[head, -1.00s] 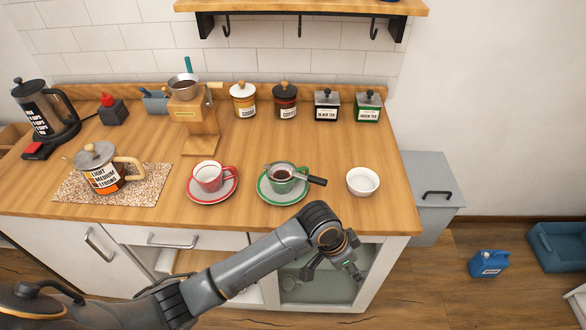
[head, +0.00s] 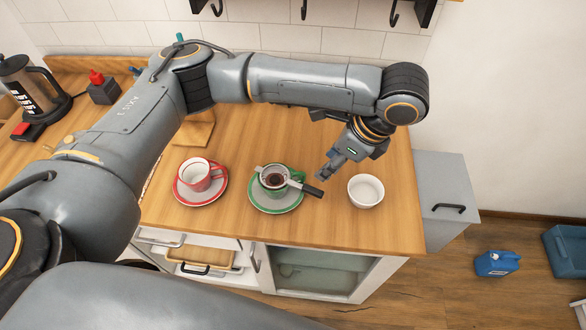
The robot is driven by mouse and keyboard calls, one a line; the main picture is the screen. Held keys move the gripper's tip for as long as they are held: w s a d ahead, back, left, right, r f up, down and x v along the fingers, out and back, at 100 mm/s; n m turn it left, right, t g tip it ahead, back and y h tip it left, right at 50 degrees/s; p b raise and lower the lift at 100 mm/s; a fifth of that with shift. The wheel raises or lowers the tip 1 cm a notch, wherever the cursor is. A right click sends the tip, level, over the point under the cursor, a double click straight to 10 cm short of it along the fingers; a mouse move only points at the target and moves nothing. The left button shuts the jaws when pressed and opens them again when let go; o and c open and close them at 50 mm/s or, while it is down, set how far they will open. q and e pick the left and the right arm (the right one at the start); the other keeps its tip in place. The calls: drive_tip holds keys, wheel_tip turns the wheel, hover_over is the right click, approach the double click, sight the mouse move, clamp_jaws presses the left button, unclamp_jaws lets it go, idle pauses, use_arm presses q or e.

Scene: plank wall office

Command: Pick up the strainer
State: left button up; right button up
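The strainer (head: 275,178) rests on top of a green cup (head: 262,188), which stands on a grey saucer with a green rim (head: 277,206). Its black handle (head: 306,189) sticks out to the right past the cup. My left gripper (head: 323,174) hangs above the counter, just up and right of the handle's end, pointing down and left. It appears apart from the handle and holds nothing that I can see. Its fingers overlap in this view, so their opening is unclear. My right gripper is not in view.
A white bowl (head: 366,191) stands right of the handle. A red cup (head: 195,174) on its saucer is to the left. A kettle (head: 31,88) stands far left. My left arm covers much of the counter's back, beneath a shelf with hooks (head: 394,14).

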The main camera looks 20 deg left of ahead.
use_arm(q)
hover_over(306, 186)
drive_tip(key=d, duration=0.2)
drive_tip(key=f, duration=0.5)
drive_tip(key=shift+s+d+f+p, duration=0.1)
drive_tip(key=shift+s+p, duration=0.15)
drive_tip(key=shift+p, duration=0.1)
drive_tip(key=p+x, duration=0.1)
drive_tip(key=x, duration=0.3)
drive_tip(key=shift+d+f+p, duration=0.1)
drive_tip(key=shift+f+p, duration=0.05)
drive_tip(key=shift+p, duration=0.2)
drive_tip(key=shift+p+x, duration=0.3)
drive_tip(key=shift+x, duration=0.9)
drive_tip(key=shift+f, duration=0.5)
drive_tip(key=shift+c, duration=0.3)
clamp_jaws()
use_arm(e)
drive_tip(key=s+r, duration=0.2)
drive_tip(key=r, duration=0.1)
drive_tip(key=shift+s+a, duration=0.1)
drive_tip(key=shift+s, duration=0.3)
